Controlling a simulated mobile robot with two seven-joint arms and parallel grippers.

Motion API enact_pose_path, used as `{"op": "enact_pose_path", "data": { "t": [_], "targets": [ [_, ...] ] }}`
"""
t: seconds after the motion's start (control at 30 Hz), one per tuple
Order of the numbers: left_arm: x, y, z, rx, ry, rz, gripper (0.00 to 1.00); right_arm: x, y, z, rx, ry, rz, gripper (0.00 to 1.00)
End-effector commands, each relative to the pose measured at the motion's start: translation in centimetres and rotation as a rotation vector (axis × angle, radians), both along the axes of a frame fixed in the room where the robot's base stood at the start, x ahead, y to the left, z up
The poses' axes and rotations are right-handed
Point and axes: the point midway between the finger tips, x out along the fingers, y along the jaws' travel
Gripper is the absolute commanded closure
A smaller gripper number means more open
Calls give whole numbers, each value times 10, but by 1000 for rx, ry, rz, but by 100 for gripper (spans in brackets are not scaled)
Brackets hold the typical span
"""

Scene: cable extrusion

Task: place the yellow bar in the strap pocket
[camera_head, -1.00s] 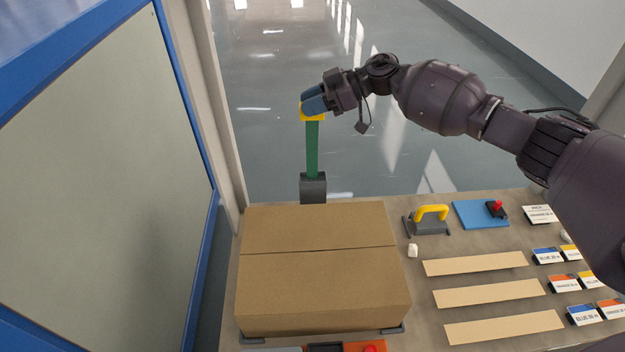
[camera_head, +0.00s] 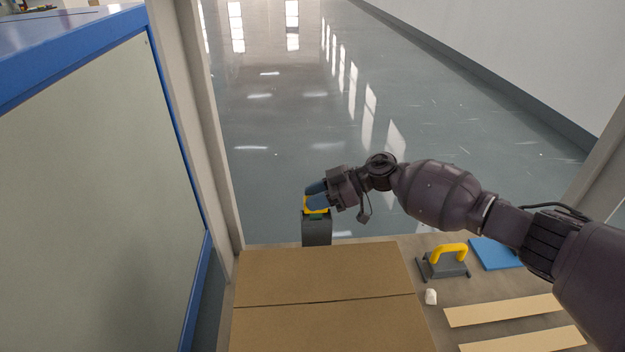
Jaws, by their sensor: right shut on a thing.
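My right gripper (camera_head: 317,191) is shut on the yellow bar (camera_head: 313,205), of which only a part shows below the blue fingertips. The bar is right at the top of a dark grey upright holder (camera_head: 317,231), behind the cardboard box. A bit of green strap shows just under the bar, at the holder's mouth. I take this holder to be the strap pocket. I cannot tell how deep the bar sits in it. My left gripper is not in view.
A large closed cardboard box (camera_head: 322,275) fills the front of the table. To its right are a grey tool with a yellow handle (camera_head: 449,253), a small white piece (camera_head: 431,297), a blue plate (camera_head: 494,254) and tan strips (camera_head: 503,310). A blue-framed panel (camera_head: 95,180) stands at left.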

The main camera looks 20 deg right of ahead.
Motion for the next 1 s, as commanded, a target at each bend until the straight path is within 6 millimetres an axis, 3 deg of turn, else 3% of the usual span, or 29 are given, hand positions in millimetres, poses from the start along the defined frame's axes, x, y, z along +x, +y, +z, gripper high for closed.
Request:
{"op": "enact_pose_path", "data": {
  "t": [0.03,0.2,0.83,0.87,1.0],
  "targets": [
    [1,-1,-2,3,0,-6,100,0,0,-12,1,5,-1,94],
    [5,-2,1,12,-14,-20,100,0,-1,-25,0,1,-1,94],
    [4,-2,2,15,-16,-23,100,0,0,-31,0,-4,1,94],
    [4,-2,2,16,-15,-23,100,0,0,-31,0,-5,0,66],
    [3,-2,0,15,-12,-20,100,0,0,-31,0,-5,0,45]
  ]
}}
